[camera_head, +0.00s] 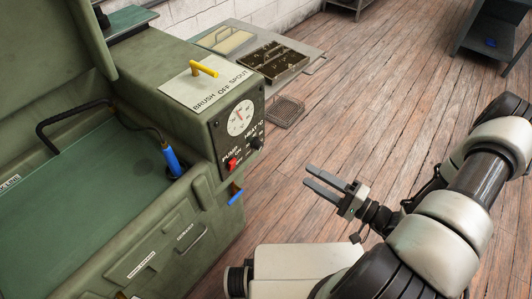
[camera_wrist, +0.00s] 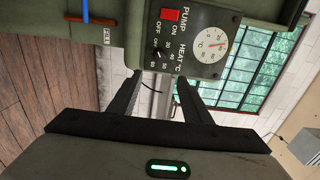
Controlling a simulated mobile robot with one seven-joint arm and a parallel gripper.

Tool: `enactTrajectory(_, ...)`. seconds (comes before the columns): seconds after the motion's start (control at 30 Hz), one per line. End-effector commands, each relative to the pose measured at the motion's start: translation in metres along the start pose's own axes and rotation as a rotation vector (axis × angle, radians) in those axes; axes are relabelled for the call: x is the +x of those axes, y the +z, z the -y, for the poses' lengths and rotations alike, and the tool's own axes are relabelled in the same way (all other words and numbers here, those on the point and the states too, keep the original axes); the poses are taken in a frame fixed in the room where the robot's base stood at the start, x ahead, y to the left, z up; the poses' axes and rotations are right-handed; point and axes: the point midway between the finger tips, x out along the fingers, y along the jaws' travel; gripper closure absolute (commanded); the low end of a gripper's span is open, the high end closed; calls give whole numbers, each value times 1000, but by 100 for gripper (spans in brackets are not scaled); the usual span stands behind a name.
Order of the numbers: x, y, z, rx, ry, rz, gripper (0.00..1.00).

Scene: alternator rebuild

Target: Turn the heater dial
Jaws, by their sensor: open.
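The heater dial (camera_head: 257,143) is a small black knob on the dark control panel of the green washer, under the HEAT °C label. In the wrist view the dial (camera_wrist: 157,51) lies just beyond the fingertips, with printed numbers beside it. My gripper (camera_head: 308,176) is open and empty, to the right of the panel and apart from it. In the wrist view its two fingers (camera_wrist: 160,80) point towards the panel, one on each side of the dial's line. The dial's exact pointer setting is too small to read.
A round gauge (camera_head: 241,118) and a red pump switch (camera_head: 232,164) share the panel. A yellow lever (camera_head: 204,68) stands on top. A blue-handled brush (camera_head: 170,160) hangs in the open basin. Trays (camera_head: 272,62) lie behind; the wooden floor (camera_head: 370,85) is mostly clear.

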Motion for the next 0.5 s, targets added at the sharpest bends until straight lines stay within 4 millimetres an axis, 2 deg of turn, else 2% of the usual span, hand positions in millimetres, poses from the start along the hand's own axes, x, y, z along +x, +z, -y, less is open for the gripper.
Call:
enactTrajectory(0.17, 20, 1, 0, -2, -2, 2, 55)
enactTrajectory(0.5, 93, 2, 0, -1, -2, 5, 55)
